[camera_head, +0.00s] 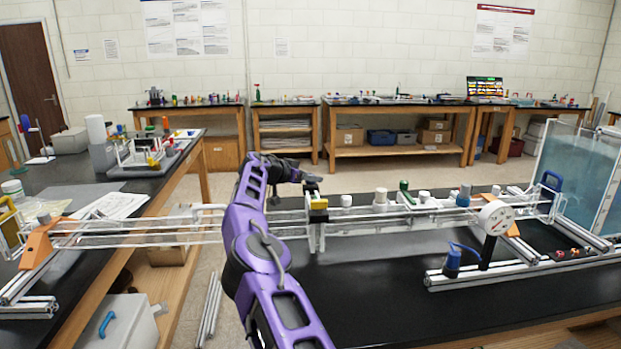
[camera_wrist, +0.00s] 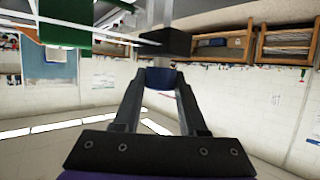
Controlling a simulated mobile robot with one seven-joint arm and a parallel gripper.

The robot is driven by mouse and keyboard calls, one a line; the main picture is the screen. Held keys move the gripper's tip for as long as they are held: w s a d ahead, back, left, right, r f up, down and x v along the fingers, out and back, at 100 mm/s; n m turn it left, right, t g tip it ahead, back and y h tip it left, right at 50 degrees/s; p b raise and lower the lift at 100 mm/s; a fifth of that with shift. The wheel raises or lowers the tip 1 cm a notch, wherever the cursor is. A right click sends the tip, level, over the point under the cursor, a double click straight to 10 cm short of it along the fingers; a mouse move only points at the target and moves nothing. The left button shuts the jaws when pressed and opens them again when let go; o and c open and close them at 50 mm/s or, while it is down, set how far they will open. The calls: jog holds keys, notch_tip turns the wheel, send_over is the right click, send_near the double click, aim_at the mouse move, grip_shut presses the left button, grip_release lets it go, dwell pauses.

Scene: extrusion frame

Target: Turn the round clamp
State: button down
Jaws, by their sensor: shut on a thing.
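A dark blue rounded piece (camera_wrist: 162,79), which looks like the round clamp, sits between my fingertips in the wrist view. My gripper (camera_wrist: 161,88) is shut on it, one finger on each side. A black block (camera_wrist: 165,43) on a clear upright is just beyond it. In the head view my gripper (camera_head: 312,184) is at the top of a clear upright on the rail frame, above a small yellow and black part (camera_head: 318,204). The clamp itself is hidden there by my gripper, and its turn angle cannot be told.
The clear rail frame (camera_head: 140,240) runs across, from an orange bracket (camera_head: 38,243) to a water tank (camera_head: 580,175). Along it stand a green post (camera_head: 404,192), several white and grey knobs and a round dial (camera_head: 496,217). The black bench (camera_head: 400,300) is clear in front.

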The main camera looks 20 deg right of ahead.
jog(key=shift+c, duration=2.3)
grip_release()
jog(key=b+v, duration=0.2)
jog(key=v, duration=1.5)
jog(key=shift+a+b, duration=0.15)
jog(key=shift+b, duration=0.15)
jog(key=shift+r, duration=0.1)
